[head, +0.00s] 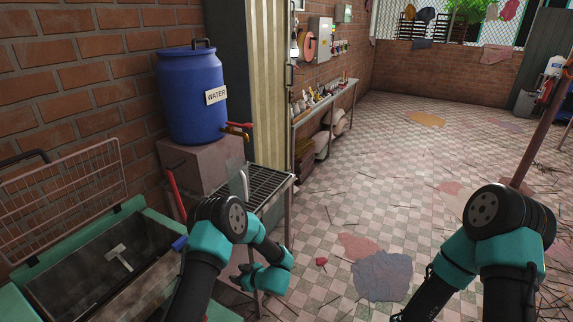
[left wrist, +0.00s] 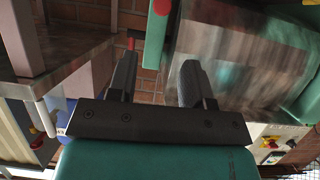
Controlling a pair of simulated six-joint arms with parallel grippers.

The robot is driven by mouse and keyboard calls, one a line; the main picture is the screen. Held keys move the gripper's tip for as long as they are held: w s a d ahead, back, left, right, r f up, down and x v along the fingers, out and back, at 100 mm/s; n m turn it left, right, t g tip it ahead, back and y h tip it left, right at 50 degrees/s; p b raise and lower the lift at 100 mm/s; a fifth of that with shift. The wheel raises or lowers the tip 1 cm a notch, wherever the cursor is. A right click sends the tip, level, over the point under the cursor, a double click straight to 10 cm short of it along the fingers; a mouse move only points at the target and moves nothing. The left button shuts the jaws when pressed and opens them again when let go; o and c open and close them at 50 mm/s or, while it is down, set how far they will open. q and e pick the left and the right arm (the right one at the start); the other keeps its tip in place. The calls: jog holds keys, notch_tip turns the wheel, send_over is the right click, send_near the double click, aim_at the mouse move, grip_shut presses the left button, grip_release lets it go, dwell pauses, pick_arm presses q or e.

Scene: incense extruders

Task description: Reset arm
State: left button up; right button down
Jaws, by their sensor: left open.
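My left gripper (left wrist: 157,70) shows in the left wrist view with its two dark fingers apart and nothing between them. In the head view my left arm comes up from the bottom, bends at a black joint and folds back down to the left gripper (head: 240,280), which is small and partly hidden by the arm. It is beside the green-framed machine (head: 130,210). My right arm shows at the lower right of the head view, folded downward at its elbow; its gripper is out of sight.
A blue water barrel (head: 190,95) stands on a block (head: 195,165) by the brick wall. A metal grate table (head: 262,185) stands close to my left arm. Red and blue cloth patches and thin sticks lie on the tiled floor (head: 350,190), which is otherwise mostly clear.

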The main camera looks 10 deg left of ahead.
pick_arm(q)
jog(key=s+d+m+g+h, duration=0.1)
jog(key=s+m+h, duration=0.4)
jog(key=s, duration=0.9)
jog(key=s+d+f+m+g+h, duration=0.1)
jog(key=s+m+g+h, duration=0.2)
jog(key=s+m+h, duration=0.3)
jog(key=s+h, duration=0.5)
jog(key=s, duration=0.3)
jog(key=shift+f+g, duration=0.2)
jog(key=shift+g, duration=0.1)
